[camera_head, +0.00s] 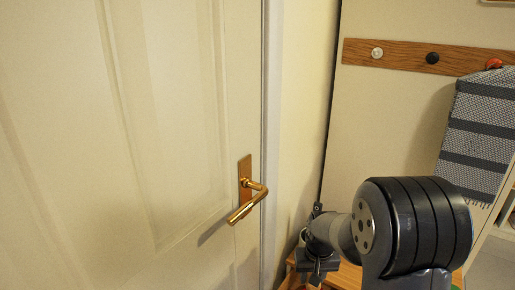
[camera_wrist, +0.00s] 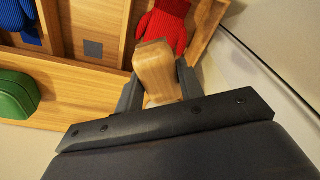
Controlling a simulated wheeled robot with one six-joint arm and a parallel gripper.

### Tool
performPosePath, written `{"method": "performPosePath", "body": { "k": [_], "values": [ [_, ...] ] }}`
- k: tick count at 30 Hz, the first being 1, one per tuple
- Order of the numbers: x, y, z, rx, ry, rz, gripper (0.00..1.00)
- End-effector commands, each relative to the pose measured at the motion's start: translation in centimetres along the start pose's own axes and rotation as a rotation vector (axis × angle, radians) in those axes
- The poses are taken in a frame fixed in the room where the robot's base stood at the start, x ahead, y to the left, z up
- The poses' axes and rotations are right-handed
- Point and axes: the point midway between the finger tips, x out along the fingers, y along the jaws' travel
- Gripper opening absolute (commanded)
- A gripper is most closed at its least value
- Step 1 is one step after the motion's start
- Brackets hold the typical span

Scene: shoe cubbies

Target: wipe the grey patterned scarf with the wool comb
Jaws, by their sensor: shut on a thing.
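The scarf does not show in the wrist view.
A white door with a brass handle (camera_head: 247,205) fills the left. The wooden peg rail (camera_head: 395,57) runs along the wall. The wrist view shows wooden cubbies (camera_wrist: 75,68) with a red knitted glove (camera_wrist: 167,24), a blue item (camera_wrist: 15,16) and a green case (camera_wrist: 15,97).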

Motion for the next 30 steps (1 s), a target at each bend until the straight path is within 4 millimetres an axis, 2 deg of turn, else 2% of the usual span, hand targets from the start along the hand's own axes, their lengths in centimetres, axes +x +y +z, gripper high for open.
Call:
{"method": "performPosePath", "body": {
  "k": [1, 18, 24, 30],
  "values": [
    [-1.2, 0.0, -0.1, 0.001, -0.001, 0.0, 0.18],
    [-7.5, 0.0, 0.4, 0.001, -0.001, 0.0, 0.18],
    [-8.9, 0.0, 0.7, 0.001, -0.002, 0.0, 0.18],
    [-9.4, 0.0, 0.8, 0.001, -0.001, 0.0, 0.18]
  ]
}}
